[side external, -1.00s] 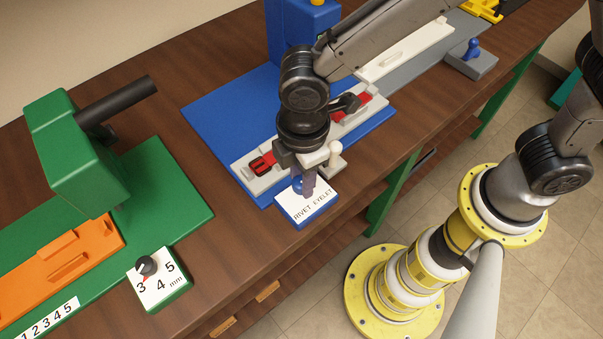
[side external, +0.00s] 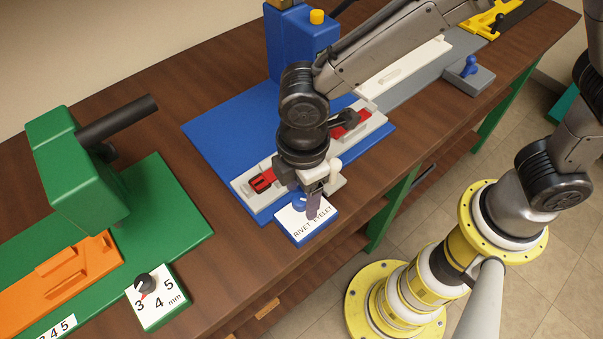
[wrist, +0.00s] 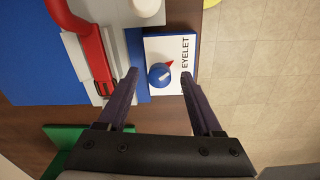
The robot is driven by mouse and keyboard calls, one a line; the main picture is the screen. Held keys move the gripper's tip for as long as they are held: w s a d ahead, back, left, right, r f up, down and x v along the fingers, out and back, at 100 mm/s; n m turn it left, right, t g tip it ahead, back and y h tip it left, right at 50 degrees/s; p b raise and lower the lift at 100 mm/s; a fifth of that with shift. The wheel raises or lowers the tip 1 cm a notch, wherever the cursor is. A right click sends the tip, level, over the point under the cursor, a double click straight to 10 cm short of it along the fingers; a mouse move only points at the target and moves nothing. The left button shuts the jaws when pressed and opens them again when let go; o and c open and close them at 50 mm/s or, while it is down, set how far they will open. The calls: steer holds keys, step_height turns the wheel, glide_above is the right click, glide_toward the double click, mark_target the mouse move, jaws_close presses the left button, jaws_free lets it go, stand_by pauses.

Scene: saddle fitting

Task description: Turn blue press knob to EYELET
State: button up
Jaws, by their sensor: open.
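The blue knob (side external: 299,202) sits on a small blue block with a white label plate (side external: 292,222) reading RIVET and EYELET. In the wrist view the round blue knob (wrist: 159,77) has a white mark and a red pointer (wrist: 169,64) aimed up and right, toward the EYELET word (wrist: 185,53). The RIVET word is hidden there by a finger. My gripper (wrist: 160,74) is open, with one fingertip on each side of the knob and gaps visible between them. In the side view my gripper (side external: 308,205) is down at the label plate, partly covering the knob.
The blue press (side external: 300,45) and its grey rail with red parts (side external: 263,182) stand behind the knob. The table's front edge is near.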

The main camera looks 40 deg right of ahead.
mark_target(303, 197)
step_height(303, 197, up, 14)
steer(key=shift+s+f, duration=0.2)
steer(key=shift+f, duration=0.05)
stand_by(0.3)
steer(key=d+r+m+t+y, duration=0.1)
steer(key=d+r+m, duration=0.25)
steer(key=d, duration=0.55)
steer(key=d+r+m+t, duration=0.25)
steer(key=d+r, duration=0.25)
steer(key=d, duration=0.5)
steer(key=s+d+f+m+t+h, duration=0.1)
steer(key=s+d+f+m, duration=0.5)
steer(key=s+d+m, duration=0.3)
steer(key=shift+s+f+m+t, duration=0.2)
steer(key=shift+m+t, duration=0.15)
steer(key=shift+m, duration=0.25)
